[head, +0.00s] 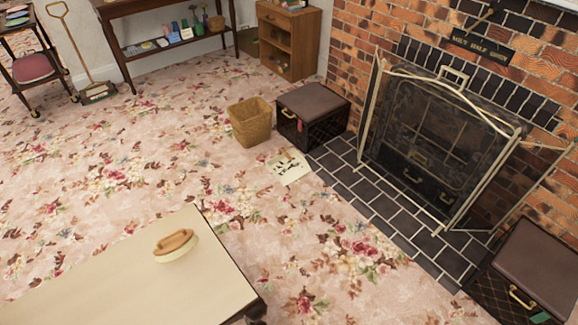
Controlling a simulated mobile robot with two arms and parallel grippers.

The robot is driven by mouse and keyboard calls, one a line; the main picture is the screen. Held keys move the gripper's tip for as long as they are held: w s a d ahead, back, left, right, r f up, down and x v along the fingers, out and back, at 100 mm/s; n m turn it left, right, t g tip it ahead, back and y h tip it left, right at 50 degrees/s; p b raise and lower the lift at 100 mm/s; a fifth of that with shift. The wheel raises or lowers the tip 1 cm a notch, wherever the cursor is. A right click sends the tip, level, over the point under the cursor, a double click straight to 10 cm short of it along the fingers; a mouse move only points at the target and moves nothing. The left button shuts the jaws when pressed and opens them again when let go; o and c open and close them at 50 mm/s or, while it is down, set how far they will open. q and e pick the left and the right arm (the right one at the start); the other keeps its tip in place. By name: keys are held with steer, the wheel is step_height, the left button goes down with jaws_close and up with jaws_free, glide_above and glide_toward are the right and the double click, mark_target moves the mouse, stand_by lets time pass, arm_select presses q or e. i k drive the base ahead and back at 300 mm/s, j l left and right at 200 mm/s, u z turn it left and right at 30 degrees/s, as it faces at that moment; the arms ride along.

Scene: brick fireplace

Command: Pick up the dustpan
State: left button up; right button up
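A long-handled floor tool (97,93) stands upright at the upper left, near the wall; it has a looped grip at the top and a low, dark-and-light base on the carpet. It may be the dustpan or a sweeper; I cannot tell which. A small object with a wooden handle and pale base (175,245) lies on the cream tabletop (110,275) in the foreground; it looks like a hand brush. No other thing that looks like a dustpan shows. Neither of my grippers is in view.
A wicker basket (250,122), a dark padded box (311,112) and a paper sheet (289,168) are on the floor near the fireplace screen (425,140). Another padded box (540,262) is at the lower right. A side table (115,8) stands behind. Open flowered carpet (110,165) lies between.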

mark_target(290, 175)
steer(key=i+l+u, duration=0.15)
steer(key=l, duration=0.25)
steer(key=i+l+u, duration=0.15)
steer(key=l, duration=0.2)
steer(key=l+u, duration=0.15)
steer(key=l, duration=0.25)
steer(key=i+l+u, duration=0.15)
steer(key=l, duration=0.3)
